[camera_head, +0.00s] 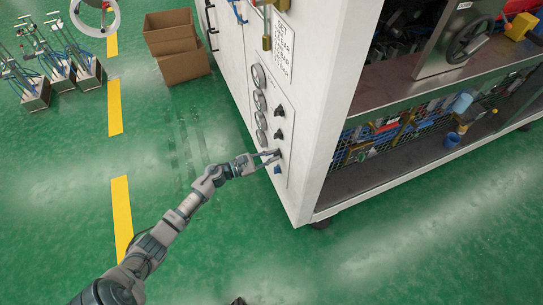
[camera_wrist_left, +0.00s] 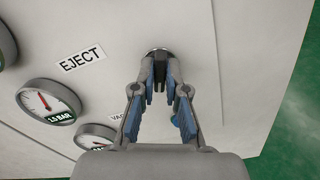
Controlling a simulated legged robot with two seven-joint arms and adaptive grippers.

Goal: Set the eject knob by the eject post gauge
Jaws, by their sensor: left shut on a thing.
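The eject knob (camera_wrist_left: 158,60) is a dark knob on the white panel, beside the label EJECT (camera_wrist_left: 81,60) in the left wrist view. My left gripper (camera_wrist_left: 160,75) is shut on it, with one finger on each side, and partly hides it. In the head view my left gripper (camera_head: 270,157) reaches the lower part of the panel. A round gauge (camera_wrist_left: 48,107) with a red needle and a 1.5 BAR tag shows left of my fingers. I cannot tell for certain whether it is the eject post gauge.
A second gauge (camera_wrist_left: 97,137) stands lower, near a partly hidden VAC label. Two more dark knobs (camera_head: 279,111) sit above my gripper, and a blue button (camera_head: 277,170) below. Cardboard boxes (camera_head: 180,50) stand behind left.

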